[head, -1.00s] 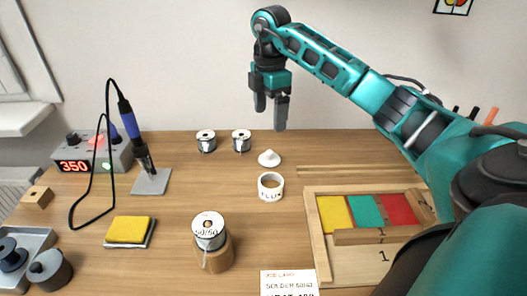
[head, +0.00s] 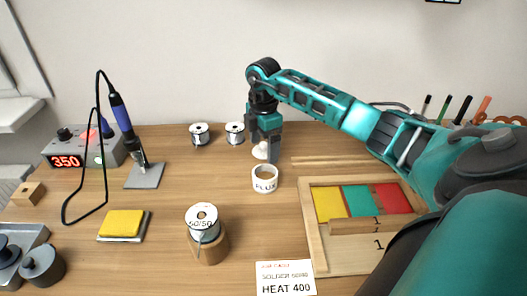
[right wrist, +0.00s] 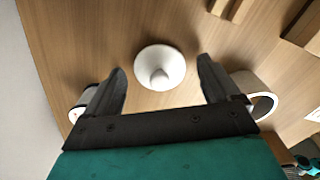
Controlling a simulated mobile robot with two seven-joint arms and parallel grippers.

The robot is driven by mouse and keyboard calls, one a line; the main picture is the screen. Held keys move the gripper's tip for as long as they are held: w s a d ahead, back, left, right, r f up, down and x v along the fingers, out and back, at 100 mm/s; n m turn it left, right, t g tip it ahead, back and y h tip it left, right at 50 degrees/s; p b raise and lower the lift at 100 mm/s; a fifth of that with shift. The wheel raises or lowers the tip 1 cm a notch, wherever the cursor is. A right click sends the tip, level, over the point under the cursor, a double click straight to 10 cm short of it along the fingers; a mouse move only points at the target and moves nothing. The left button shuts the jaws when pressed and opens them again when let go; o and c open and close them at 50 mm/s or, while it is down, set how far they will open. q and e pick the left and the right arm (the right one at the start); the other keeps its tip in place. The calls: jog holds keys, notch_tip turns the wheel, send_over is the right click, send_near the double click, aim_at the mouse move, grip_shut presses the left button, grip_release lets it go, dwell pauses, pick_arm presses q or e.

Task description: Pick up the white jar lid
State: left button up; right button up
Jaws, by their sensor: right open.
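The white jar lid (head: 261,150) lies on the table behind the white flux jar (head: 265,179), knob up, partly hidden by my right gripper (head: 262,152). In the right wrist view the lid (right wrist: 159,68) shows as a white disc with a round knob, in line with the gap between the two fingers (right wrist: 162,88) and a little beyond their tips. My right gripper is open and empty, pointing down above the lid. The flux jar (right wrist: 259,95) shows beside the right-hand finger. My left gripper is not in view.
Two solder spools (head: 199,134) stand near the lid, one partly behind a finger in the right wrist view. A spool on a wooden stand (head: 208,240) and a card (head: 286,278) are in front.

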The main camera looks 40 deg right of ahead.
aim_at(264, 143)
jog(key=c, duration=1.1)
jog(key=shift+c, duration=0.2)
jog(key=shift+r, duration=0.1)
jog(key=shift+r, duration=0.25)
notch_tip(264, 143, up, 18)
jog(key=p, duration=0.3)
jog(key=shift+m, duration=0.5)
jog(key=shift+s+a+f+b, duration=0.55)
jog(key=shift+s+a+f, duration=0.75)
jog(key=shift+f, duration=0.95)
jog(key=shift+s+a+f+b, duration=0.6)
jog(key=shift+s+a+f, duration=0.7)
jog(key=shift+f, duration=0.95)
jog(key=shift+s+a+f+b, duration=0.55)
jog(key=shift+s+a+f, duration=0.45)
jog(key=shift+s+f, duration=0.95)
